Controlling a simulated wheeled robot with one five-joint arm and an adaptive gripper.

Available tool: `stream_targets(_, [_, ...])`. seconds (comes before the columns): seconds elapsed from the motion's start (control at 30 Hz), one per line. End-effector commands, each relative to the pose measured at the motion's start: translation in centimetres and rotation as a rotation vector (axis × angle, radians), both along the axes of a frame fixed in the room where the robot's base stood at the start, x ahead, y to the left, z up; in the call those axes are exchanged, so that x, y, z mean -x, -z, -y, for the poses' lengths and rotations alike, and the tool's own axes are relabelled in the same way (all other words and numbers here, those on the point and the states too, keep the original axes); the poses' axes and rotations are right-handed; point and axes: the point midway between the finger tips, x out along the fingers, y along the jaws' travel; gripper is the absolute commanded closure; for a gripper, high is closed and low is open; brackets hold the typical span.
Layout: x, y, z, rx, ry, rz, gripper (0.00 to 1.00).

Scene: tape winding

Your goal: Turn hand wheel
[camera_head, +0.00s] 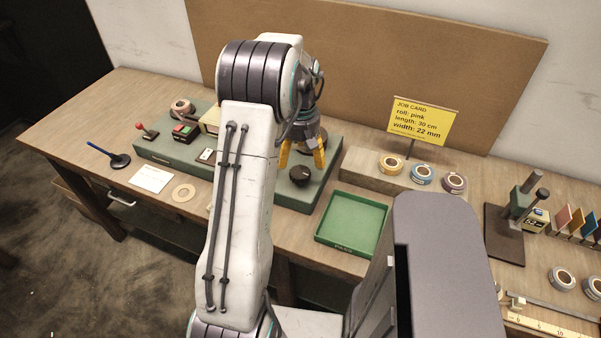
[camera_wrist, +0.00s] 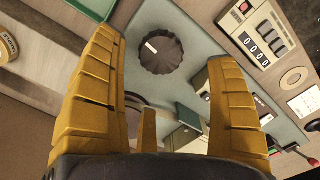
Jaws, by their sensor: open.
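The hand wheel (camera_head: 300,175) is a dark ribbed round knob on top of the green machine base (camera_head: 160,150). It also shows in the wrist view, where the hand wheel (camera_wrist: 165,58) has a white mark on its upper left. My gripper (camera_head: 302,160) is open with yellow fingers and looks to be above the wheel. In the wrist view the fingers of my gripper (camera_wrist: 164,48) lie to the left and right of the wheel, with nothing between them. I cannot tell how high the fingertips are over it. My arm hides the middle of the machine.
A counter (camera_wrist: 262,42) with zeros shows at upper right in the wrist view. A red-knobbed lever (camera_head: 145,131) stands at the machine's left. A green tray (camera_head: 351,223) lies right of the machine, before tape rolls (camera_head: 391,165) and a yellow job card (camera_head: 422,120).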

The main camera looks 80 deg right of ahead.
Motion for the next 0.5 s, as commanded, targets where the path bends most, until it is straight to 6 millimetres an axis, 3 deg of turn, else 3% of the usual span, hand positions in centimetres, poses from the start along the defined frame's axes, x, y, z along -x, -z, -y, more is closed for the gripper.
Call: stream_targets(0.5, [0.0,5.8,-0.1,-0.004,0.000,0.000,0.19])
